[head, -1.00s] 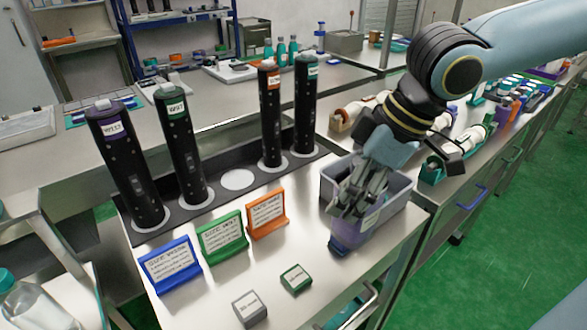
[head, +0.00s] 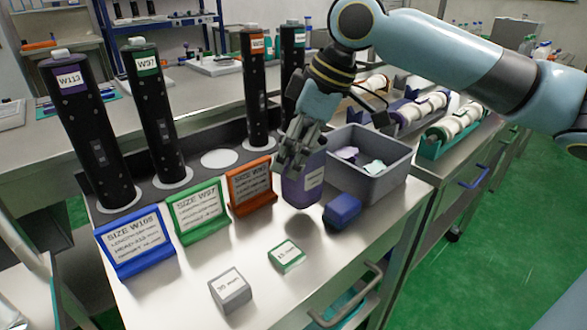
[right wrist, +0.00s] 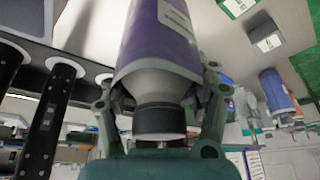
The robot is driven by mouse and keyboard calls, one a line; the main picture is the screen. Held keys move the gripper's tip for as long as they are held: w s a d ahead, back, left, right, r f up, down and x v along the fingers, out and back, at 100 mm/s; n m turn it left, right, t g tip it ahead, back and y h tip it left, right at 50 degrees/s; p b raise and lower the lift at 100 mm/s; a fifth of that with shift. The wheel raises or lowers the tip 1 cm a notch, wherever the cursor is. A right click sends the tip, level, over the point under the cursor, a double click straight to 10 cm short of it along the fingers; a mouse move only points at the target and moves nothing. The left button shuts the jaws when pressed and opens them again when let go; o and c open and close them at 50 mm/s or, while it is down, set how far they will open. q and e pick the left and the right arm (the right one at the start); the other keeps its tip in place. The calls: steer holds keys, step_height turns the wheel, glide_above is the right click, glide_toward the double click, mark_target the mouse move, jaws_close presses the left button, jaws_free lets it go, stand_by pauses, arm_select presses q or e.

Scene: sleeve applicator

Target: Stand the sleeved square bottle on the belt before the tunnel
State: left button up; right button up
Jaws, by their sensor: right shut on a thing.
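The square bottle (head: 303,182) has a purple sleeve with a white label. My right gripper (head: 296,150) comes from above and is shut on its top. The bottle is upright and seems just above the bench, with a dark shadow below it. In the right wrist view the sleeved bottle (right wrist: 160,45) has a grey shoulder and dark cap (right wrist: 160,120), with the fingers either side of the neck. I cannot make out the belt or the tunnel. My left gripper is not in view.
A grey bin (head: 385,178) with scraps stands right of the bottle, with a blue block (head: 342,210) before it. Size signs in blue (head: 140,240), green (head: 200,210) and orange (head: 252,187) stand left. Tall black tubes (head: 92,130) stand behind.

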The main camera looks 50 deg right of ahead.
mark_target(301, 194)
steer(key=shift+f, duration=1.6)
steer(key=o, duration=1.5)
steer(key=shift+f, duration=0.1)
